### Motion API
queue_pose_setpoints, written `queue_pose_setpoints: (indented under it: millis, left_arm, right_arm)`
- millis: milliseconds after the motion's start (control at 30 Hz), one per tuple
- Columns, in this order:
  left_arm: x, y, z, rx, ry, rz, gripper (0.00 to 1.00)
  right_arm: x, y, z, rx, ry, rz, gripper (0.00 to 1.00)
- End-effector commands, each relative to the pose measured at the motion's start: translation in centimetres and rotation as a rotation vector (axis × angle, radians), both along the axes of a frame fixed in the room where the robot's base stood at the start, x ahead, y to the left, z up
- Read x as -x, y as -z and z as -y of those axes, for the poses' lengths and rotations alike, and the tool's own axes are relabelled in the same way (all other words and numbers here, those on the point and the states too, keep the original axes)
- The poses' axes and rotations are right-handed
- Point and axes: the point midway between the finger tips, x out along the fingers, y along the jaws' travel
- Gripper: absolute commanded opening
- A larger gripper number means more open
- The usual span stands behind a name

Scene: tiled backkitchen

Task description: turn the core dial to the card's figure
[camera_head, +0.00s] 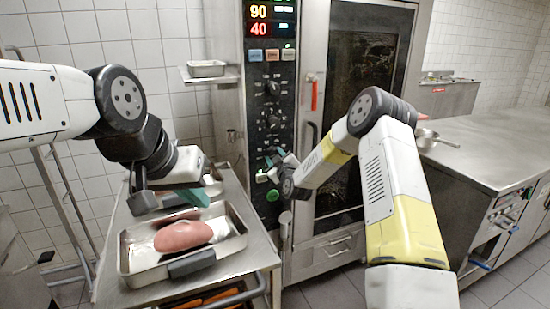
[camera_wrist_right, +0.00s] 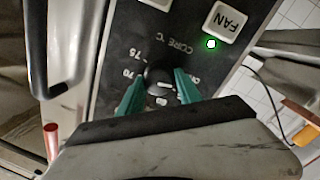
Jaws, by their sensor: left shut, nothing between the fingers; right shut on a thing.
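The core dial (camera_wrist_right: 160,79) is a dark round knob on the black oven panel, marked "CORE °C" with 70 and 75 beside it in the right wrist view. My right gripper (camera_wrist_right: 158,92) has a teal finger on each side of the dial and is shut on it. The fingers cover part of its scale, so I cannot tell its exact setting. In the head view, my right gripper (camera_head: 276,157) is at the panel and hides the dial. My left gripper (camera_head: 194,196) is shut and empty above the steel tray. I cannot make out a card with a figure.
The steel tray (camera_head: 240,243) holds pink meat (camera_head: 183,236) on a trolley at the left. The oven door (camera_head: 358,120) is right of the panel. The display (camera_head: 258,20) reads 90 and 40. A steel counter (camera_head: 490,145) stands at the right.

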Motion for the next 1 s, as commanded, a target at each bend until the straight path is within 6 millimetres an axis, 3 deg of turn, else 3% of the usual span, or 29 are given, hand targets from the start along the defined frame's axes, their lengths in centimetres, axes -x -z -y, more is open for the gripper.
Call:
queue_pose_setpoints:
  millis: [1000]
  left_arm:
    - [0.0,0.0,0.0,0.0,0.0,0.0,0.0]
  right_arm:
    - [-0.25,-0.38,0.59,-0.879,0.007,-0.357,0.0]
